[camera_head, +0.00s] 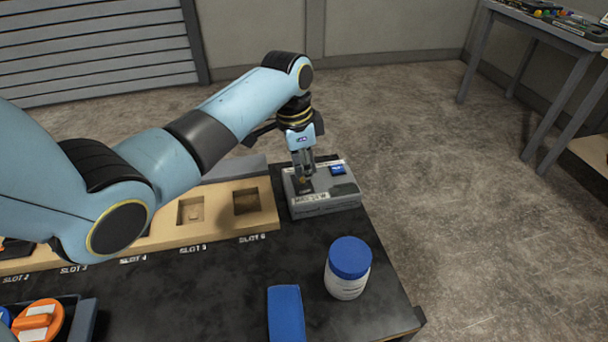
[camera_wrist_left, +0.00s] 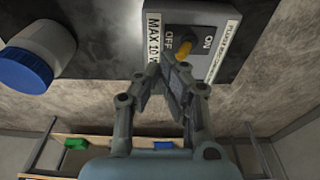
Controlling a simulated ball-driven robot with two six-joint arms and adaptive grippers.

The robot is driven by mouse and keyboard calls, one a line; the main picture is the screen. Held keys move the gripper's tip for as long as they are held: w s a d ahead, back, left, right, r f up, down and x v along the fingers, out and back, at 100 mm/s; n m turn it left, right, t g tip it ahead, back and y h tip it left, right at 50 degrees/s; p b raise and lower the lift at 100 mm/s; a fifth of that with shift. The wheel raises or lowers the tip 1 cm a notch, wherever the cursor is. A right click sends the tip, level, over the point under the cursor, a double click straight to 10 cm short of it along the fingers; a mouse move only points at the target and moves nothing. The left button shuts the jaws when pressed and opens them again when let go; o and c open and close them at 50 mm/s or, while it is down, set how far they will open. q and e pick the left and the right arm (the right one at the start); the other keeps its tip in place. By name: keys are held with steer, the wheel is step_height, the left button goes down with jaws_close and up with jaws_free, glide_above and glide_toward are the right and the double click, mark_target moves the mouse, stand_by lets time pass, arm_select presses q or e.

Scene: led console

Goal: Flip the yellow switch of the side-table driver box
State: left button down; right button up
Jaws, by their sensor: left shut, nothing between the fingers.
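The grey driver box (camera_head: 335,203) sits at the far right corner of the black table. It also shows in the wrist view (camera_wrist_left: 200,14), with the labels OFF, ON and MAX 10. Its yellow switch (camera_wrist_left: 184,50) stands between the OFF and ON labels. I cannot tell for sure which side it leans to. My left gripper (camera_head: 304,183) points down over the box. In the wrist view its shut, empty fingertips (camera_wrist_left: 168,72) are right beside the switch; whether they touch it is unclear. My right gripper is not in view.
A white jar with a blue lid (camera_head: 349,258) stands in front of the box. A blue object (camera_head: 286,315) lies near the front edge. A wooden slot board (camera_head: 220,219) is left of the box. Orange parts sit in a bin (camera_head: 82,322) at lower left.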

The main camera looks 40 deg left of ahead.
arm_select(q)
steer(key=shift+f, duration=0.25)
steer(key=shift+f, duration=0.4)
steer(key=shift+f+b, duration=0.45)
steer(key=shift+f, duration=0.3)
steer(key=shift+f, duration=0.1)
